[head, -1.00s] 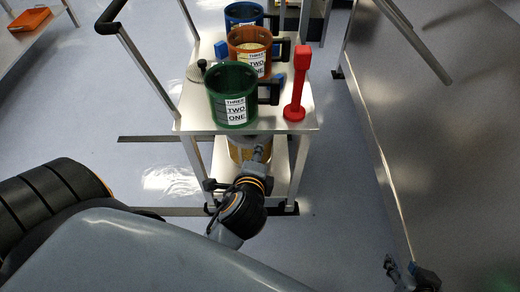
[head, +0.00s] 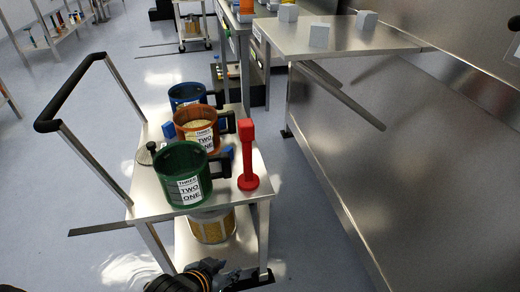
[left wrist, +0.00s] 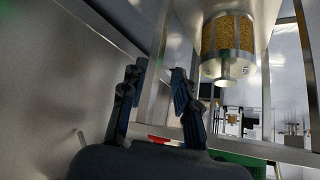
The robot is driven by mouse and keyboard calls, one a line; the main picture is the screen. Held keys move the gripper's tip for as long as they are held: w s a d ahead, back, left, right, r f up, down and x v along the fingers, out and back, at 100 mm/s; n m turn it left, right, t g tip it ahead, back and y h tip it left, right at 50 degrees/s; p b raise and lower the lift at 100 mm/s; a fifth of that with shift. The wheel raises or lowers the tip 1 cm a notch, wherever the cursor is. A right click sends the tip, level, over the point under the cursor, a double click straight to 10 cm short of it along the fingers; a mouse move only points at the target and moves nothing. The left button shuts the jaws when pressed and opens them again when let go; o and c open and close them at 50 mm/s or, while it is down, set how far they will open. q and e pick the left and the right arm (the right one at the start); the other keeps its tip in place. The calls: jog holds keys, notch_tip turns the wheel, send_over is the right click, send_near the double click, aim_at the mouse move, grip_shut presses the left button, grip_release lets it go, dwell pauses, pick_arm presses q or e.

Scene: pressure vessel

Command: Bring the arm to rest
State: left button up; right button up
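My left gripper (head: 250,278) is at the bottom edge of the head view, partly cut off, just in front of the cart's lower shelf. In the left wrist view its two dark fingers (left wrist: 158,75) stand apart with nothing between them, so it is open and empty. A clear-walled vessel with yellow-brown grains (head: 213,228) is on the cart's lower level; it also shows in the left wrist view (left wrist: 228,38), apart from the fingers. My right gripper is not in view.
A steel cart (head: 240,206) carries a green mug (head: 181,170), an orange mug (head: 197,126), a blue mug (head: 186,94) and a red upright tool (head: 247,160). A steel table (head: 345,42) with grey blocks and a steel wall (head: 430,165) stand right.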

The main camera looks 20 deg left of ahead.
pick_arm(q)
jog(key=s+a+f+g+p, duration=0.1)
jog(key=s+f+g+p, duration=0.35)
jog(key=f+p, duration=1.05)
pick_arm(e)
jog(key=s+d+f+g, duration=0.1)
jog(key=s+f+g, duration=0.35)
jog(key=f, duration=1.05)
pick_arm(q)
jog(key=s+a+f+g+p, duration=0.1)
jog(key=s+p, duration=0.4)
jog(key=s, duration=0.6)
jog(key=s+a+f+g+y+p, duration=0.1)
jog(key=s+a+f+p, duration=0.2)
jog(key=s, duration=0.7)
notch_tip(320, 180, down, 2)
jog(key=p, duration=0.2)
jog(key=shift+s+a+p, duration=0.2)
jog(key=shift+s+p, duration=0.15)
jog(key=shift+s, duration=0.05)
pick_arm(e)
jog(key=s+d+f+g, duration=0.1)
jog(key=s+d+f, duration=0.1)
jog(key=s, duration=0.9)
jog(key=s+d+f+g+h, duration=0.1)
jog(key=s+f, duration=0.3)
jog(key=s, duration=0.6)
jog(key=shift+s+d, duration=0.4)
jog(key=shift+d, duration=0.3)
